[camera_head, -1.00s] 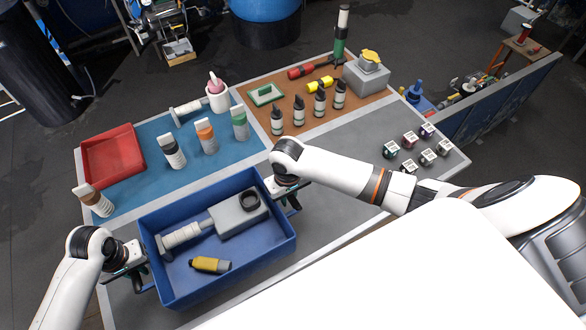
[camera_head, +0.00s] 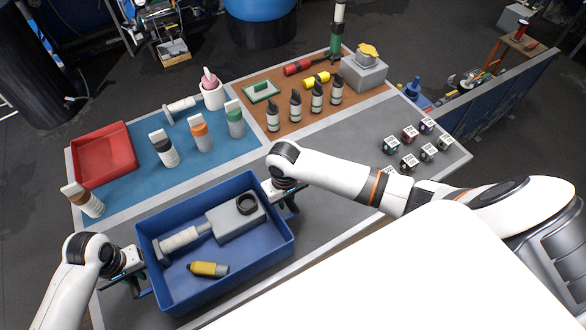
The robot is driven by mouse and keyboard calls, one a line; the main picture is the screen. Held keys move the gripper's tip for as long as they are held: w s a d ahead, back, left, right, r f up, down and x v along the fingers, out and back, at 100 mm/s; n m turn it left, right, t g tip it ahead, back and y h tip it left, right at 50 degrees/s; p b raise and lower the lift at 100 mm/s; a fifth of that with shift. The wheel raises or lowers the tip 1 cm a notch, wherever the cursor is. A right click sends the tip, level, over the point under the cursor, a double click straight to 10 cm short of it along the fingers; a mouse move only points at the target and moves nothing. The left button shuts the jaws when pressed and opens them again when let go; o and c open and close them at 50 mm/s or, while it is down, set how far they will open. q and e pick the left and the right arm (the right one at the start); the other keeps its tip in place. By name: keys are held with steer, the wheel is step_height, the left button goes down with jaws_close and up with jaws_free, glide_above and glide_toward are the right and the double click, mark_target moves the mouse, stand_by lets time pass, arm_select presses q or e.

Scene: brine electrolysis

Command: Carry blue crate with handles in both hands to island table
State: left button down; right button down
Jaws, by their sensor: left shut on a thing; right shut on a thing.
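The blue crate (camera_head: 232,283) is in the lower left of the head view, over the grey front part of the table (camera_head: 345,150). Inside it lie a grey box-shaped device with a dark ring (camera_head: 232,222), a white cylindrical part (camera_head: 180,240) and a yellow-and-black item (camera_head: 208,269). My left gripper (camera_head: 143,276) is shut at the crate's left end. My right gripper (camera_head: 283,203) is shut at its right end. The handles are mostly hidden by the grippers. I cannot tell whether the crate's bottom touches the table.
A red tray (camera_head: 104,155) and several bottles stand on the blue mat (camera_head: 185,185). Dark bottles (camera_head: 295,104) stand on the brown mat (camera_head: 262,117). A blue panel (camera_head: 505,105) stands beyond the table's right edge.

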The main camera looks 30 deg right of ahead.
arm_select(q)
steer(key=shift+f+b, duration=0.5)
steer(key=shift+f, duration=0.15)
arm_select(e)
steer(key=shift+f, duration=0.6)
arm_select(q)
steer(key=c, duration=1.3)
jaws_free()
steer(key=shift+s+r, duration=0.1)
steer(key=shift+r, duration=0.05)
arm_select(e)
steer(key=c, duration=1.3)
jaws_free()
steer(key=shift+s+r, duration=0.1)
arm_select(q)
step_height(320, 180, up, 12)
steer(key=shift+f, duration=0.1)
arm_select(e)
step_height(320, 180, up, 12)
